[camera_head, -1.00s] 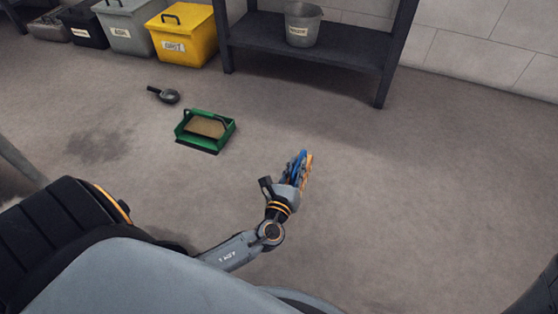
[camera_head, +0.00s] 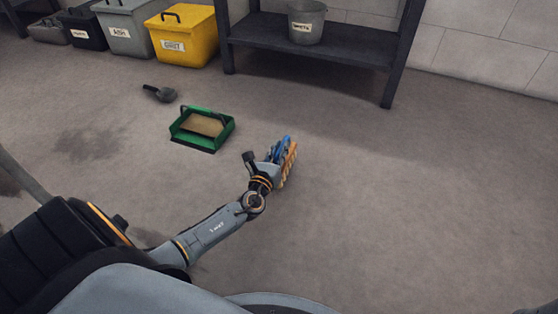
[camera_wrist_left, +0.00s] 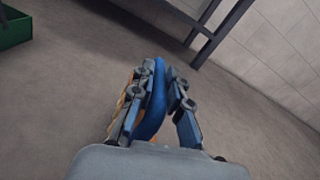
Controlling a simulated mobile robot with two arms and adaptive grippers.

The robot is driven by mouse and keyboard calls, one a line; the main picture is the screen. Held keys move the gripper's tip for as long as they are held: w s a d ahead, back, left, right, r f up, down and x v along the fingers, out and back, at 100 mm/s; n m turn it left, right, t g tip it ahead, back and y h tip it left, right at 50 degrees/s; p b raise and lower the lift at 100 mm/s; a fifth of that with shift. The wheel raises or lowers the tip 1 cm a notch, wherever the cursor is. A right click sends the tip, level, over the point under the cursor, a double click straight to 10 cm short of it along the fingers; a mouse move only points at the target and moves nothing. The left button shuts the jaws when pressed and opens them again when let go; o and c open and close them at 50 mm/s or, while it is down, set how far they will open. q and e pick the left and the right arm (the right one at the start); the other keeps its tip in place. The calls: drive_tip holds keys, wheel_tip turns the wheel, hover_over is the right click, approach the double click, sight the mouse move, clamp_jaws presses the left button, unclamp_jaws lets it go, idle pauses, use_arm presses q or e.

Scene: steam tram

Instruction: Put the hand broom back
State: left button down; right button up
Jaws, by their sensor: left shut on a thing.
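The hand broom has a blue handle and orange-tan bristles (camera_head: 290,160). My left gripper (camera_head: 278,150) is shut on it and holds it in front of me, to the right of the green tray. In the left wrist view the blue handle (camera_wrist_left: 154,100) runs between the two fingers, with bristles showing on the left side; the fingers hide part of the broom. A green tray (camera_head: 177,132) with a handle and a tan content or bottom sits on the floor; its edge also shows in the left wrist view (camera_wrist_left: 14,30). My right gripper is not in view.
A small dark scoop or brush (camera_head: 162,93) lies on the floor behind the tray. A yellow bin (camera_head: 185,40) and grey and black bins stand at the back left. A dark shelf (camera_head: 310,42) holds a grey bucket (camera_head: 306,22). Floor to the right is clear.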

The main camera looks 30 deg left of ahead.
use_arm(q)
drive_tip(key=shift+w+a+f+b, duration=0.1)
drive_tip(key=shift+a+f+b, duration=0.05)
drive_tip(key=shift+f+b, duration=0.85)
drive_tip(key=shift+w+a+f+b, duration=0.1)
drive_tip(key=shift+a+f+b, duration=0.05)
drive_tip(key=shift+f+b, duration=0.8)
drive_tip(key=shift+r, duration=0.15)
drive_tip(key=c, duration=1.7)
unclamp_jaws()
drive_tip(key=shift+f, duration=0.2)
drive_tip(key=o, duration=0.4)
